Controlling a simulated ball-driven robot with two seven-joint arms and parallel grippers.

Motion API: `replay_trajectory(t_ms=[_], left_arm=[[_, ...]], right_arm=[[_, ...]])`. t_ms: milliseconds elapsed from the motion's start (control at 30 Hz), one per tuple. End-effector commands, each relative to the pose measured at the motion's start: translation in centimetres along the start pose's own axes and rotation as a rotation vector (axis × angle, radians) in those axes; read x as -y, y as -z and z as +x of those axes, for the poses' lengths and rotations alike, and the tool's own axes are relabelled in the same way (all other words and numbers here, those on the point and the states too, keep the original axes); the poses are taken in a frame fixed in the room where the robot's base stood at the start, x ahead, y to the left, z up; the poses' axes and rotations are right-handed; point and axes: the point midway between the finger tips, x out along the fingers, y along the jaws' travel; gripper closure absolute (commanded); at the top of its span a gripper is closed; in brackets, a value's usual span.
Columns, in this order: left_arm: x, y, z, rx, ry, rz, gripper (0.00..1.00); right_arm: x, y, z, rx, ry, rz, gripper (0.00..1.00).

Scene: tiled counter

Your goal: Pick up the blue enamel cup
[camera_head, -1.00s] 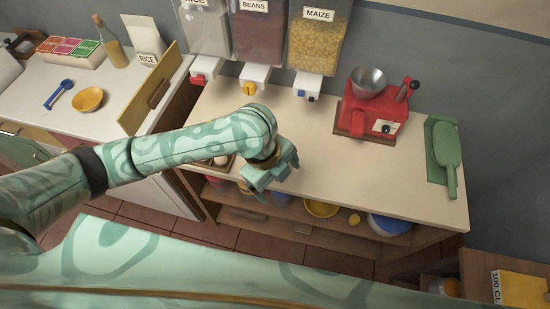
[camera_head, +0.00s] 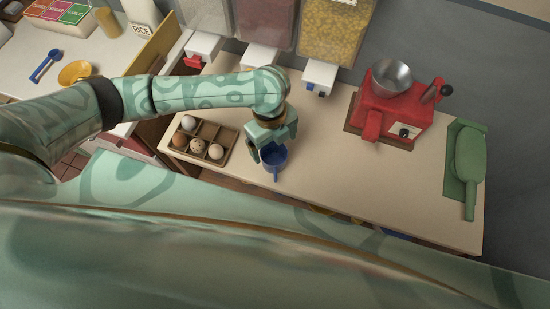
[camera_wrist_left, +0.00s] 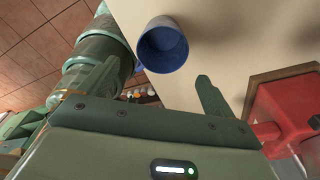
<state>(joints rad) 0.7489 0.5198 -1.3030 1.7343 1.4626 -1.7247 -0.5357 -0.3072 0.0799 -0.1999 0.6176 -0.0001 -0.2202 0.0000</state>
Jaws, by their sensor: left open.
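The blue enamel cup (camera_head: 275,160) is on the tiled counter (camera_head: 330,180), near its front edge, just below my left gripper (camera_head: 271,146) in the head view. The gripper covers part of the cup there. In the left wrist view the cup (camera_wrist_left: 163,48) shows its round opening, beyond the fingertips and in the gap between the two spread fingers (camera_wrist_left: 157,74). My left gripper is open and holds nothing. My right gripper is not in view.
An egg tray (camera_head: 181,148) with several eggs sits left of the cup. A red grinder (camera_head: 385,115) and a green scoop (camera_head: 469,160) stand to the right. Dispensers (camera_head: 335,30) line the wall behind. The counter between cup and grinder is clear.

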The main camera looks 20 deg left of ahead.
Motion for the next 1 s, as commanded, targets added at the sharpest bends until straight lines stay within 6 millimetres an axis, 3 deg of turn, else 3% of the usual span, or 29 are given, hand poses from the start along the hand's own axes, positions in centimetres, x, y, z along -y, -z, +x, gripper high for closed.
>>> replay_trajectory(t_ms=[33, 100, 400, 633, 900, 1000], left_arm=[[0.0, 0.0, 1.6, -0.003, -0.002, -0.001, 0.10], [0.0, 0.0, 2.8, -0.001, -0.002, -0.002, 0.10], [0.0, 0.0, 5.1, 0.000, 0.001, 0.000, 0.10], [-0.1, 0.1, 8.9, -0.001, -0.001, -0.001, 0.10], [0.0, 0.0, 9.4, 0.001, 0.003, 0.000, 0.10], [0.0, 0.0, 9.4, 0.001, 0.003, 0.000, 0.35]], right_arm=[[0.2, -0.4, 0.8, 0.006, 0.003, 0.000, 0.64], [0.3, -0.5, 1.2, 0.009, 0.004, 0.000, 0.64], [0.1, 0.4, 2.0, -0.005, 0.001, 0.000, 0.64], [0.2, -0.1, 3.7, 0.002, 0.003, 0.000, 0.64], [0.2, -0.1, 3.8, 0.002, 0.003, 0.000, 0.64], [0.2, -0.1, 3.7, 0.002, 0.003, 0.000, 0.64]])
